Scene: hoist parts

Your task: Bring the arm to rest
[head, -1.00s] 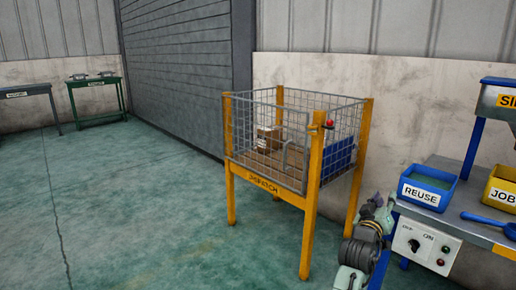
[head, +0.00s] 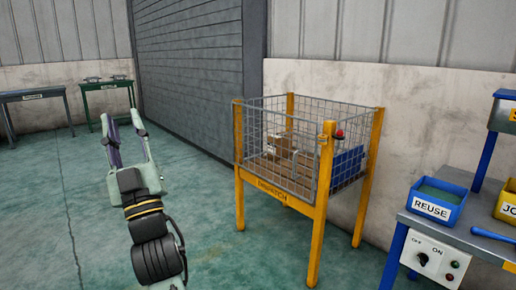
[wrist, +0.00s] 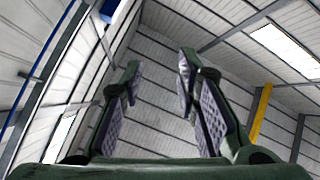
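My gripper (head: 124,132) is raised at the left of the head view, over open floor and to the left of the yellow dispatch cage. Its fingers point up. In the wrist view my gripper (wrist: 157,80) has its two padded fingers well apart, with nothing between them. Behind the fingers the wrist view shows only roof panels, beams and wall.
The dispatch cage (head: 280,190) on yellow legs holds cardboard boxes (head: 280,144) and a blue item (head: 347,165). At the right a bench carries a blue REUSE bin (head: 437,202) and a control box (head: 434,257). A green table (head: 108,86) stands far left.

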